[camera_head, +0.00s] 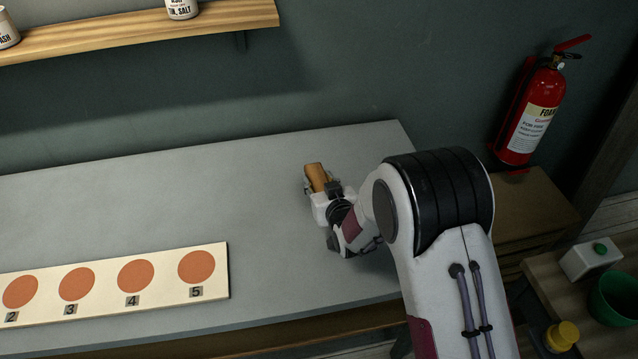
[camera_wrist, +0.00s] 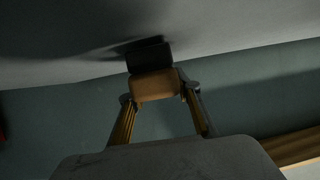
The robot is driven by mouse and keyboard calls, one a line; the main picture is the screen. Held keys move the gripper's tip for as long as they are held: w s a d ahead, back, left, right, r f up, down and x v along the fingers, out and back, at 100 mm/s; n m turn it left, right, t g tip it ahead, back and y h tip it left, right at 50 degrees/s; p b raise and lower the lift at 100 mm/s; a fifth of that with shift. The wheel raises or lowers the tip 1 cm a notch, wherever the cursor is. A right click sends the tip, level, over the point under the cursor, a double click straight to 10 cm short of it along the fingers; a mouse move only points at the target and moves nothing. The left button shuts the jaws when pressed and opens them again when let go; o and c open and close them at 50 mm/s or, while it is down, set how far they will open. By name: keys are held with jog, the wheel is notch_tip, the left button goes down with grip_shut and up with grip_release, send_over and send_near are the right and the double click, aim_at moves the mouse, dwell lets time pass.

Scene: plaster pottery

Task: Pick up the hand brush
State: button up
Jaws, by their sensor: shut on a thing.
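The hand brush shows in the head view as a tan wooden block (camera_head: 316,176) at the far right part of the grey table. In the wrist view its wooden body (camera_wrist: 153,86) sits between my two fingertips, with a dark part (camera_wrist: 148,57) beyond it, towards the table surface. My gripper (camera_head: 319,187) is shut on the brush, and it also shows in the wrist view (camera_wrist: 160,98). The dark part is hidden in the head view. I cannot tell for sure whether the brush touches the table.
A white board (camera_head: 116,284) with numbered orange discs lies at the table's front left. A wooden shelf (camera_head: 140,28) with jars is on the wall above. A red fire extinguisher (camera_head: 535,110) hangs at the right. The table (camera_head: 200,200) is clear left of my gripper.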

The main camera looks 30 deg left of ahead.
aim_at(319, 180)
jog(key=shift+r, duration=4.65)
